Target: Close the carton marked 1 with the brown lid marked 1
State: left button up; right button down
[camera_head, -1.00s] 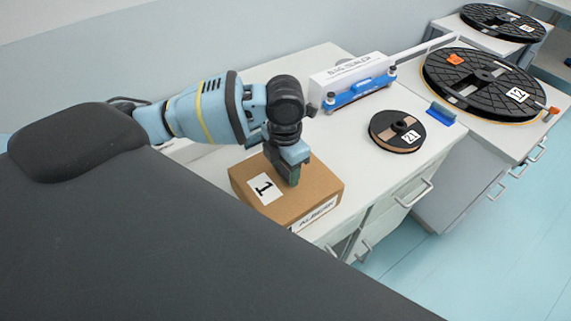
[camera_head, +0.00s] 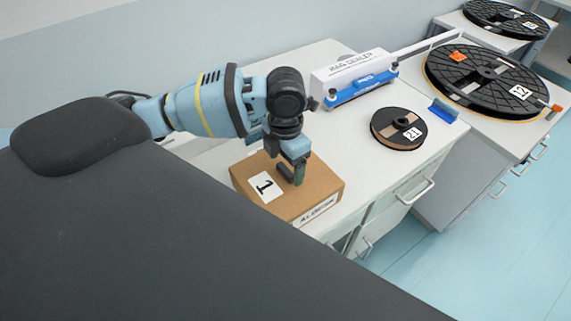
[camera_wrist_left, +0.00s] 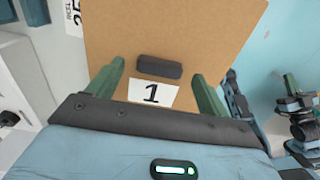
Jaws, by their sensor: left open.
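The cardboard carton (camera_head: 318,198) stands on the white worktop, with the brown lid marked 1 (camera_head: 240,174) lying flat on top of it. The lid looks flush with the carton's edges. In the left wrist view the brown lid (camera_wrist_left: 190,40) shows a dark grip bar (camera_wrist_left: 160,67) beside its white label 1. My left gripper (camera_head: 293,180) is open over the lid. In the wrist view its green fingers (camera_wrist_left: 160,92) are apart, either side of the bar and clear of it. My right gripper (camera_wrist_left: 291,88) shows only partly at the wrist view's right edge.
A white and blue bag sealer (camera_head: 350,72) stands behind the carton. A small black reel marked 21 (camera_head: 385,122) lies to its right. A large reel marked 12 (camera_head: 470,70) and a blue block (camera_head: 443,110) are farther right. Worktop between carton and small reel is clear.

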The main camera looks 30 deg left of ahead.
aim_at(286, 170)
pick_arm(q)
notch_tip(286, 170, up, 6)
jog(key=shift+r, duration=0.15)
dwell(0.9)
